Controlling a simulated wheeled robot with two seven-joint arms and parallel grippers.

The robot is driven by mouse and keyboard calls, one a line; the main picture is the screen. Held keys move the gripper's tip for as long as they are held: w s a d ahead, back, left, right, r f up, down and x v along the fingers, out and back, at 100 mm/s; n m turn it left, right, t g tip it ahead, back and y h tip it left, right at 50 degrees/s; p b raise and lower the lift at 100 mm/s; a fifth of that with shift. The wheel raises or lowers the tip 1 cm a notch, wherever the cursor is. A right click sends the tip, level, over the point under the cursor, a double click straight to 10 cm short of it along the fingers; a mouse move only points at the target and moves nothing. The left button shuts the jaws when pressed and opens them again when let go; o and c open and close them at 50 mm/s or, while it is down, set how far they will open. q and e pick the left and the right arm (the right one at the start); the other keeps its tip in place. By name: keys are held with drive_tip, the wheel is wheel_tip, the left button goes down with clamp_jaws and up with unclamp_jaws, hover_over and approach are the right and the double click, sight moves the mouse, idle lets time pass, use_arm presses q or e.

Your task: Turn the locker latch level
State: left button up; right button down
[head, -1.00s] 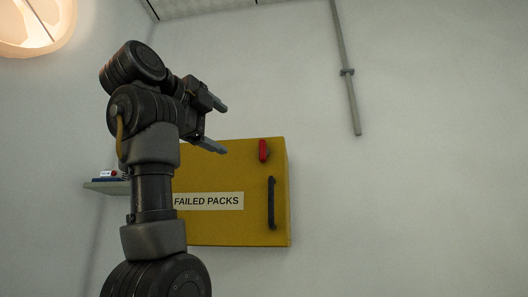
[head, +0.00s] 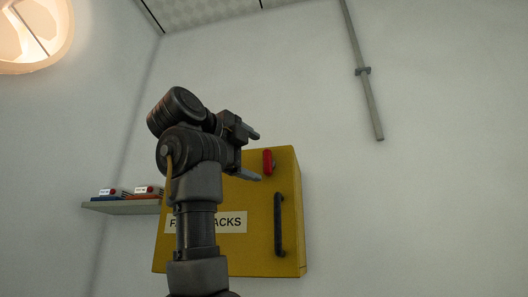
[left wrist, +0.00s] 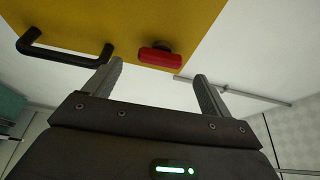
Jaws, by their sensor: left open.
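The yellow locker (head: 255,225) hangs on the wall with a partly hidden label. Its red latch (head: 267,161) stands upright near the top right of the door, above a black handle (head: 279,224). My left gripper (head: 254,155) is open and empty, just left of the latch in the head view. In the left wrist view the red latch (left wrist: 160,57) lies ahead of the spread fingers (left wrist: 158,82), apart from them, with the black handle (left wrist: 63,50) to its left. My right gripper is not in view.
A small shelf (head: 124,207) with several boxes sits left of the locker. A grey pipe (head: 364,86) runs down the wall at the upper right. A lamp (head: 35,33) hangs at the upper left. The wall right of the locker is bare.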

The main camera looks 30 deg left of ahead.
sight(265, 161)
use_arm(q)
drive_tip(key=w, duration=0.1)
drive_tip(key=w+p, duration=0.1)
drive_tip(key=w, duration=0.1)
drive_tip(key=shift+w+d+r, duration=0.2)
drive_tip(key=shift+w+d, duration=0.05)
drive_tip(key=shift+w+p, duration=0.4)
drive_tip(key=shift+p, duration=0.05)
drive_tip(key=shift+w, duration=0.15)
drive_tip(key=shift+w+f, duration=0.15)
drive_tip(key=shift+d, duration=0.1)
drive_tip(key=c, duration=1)
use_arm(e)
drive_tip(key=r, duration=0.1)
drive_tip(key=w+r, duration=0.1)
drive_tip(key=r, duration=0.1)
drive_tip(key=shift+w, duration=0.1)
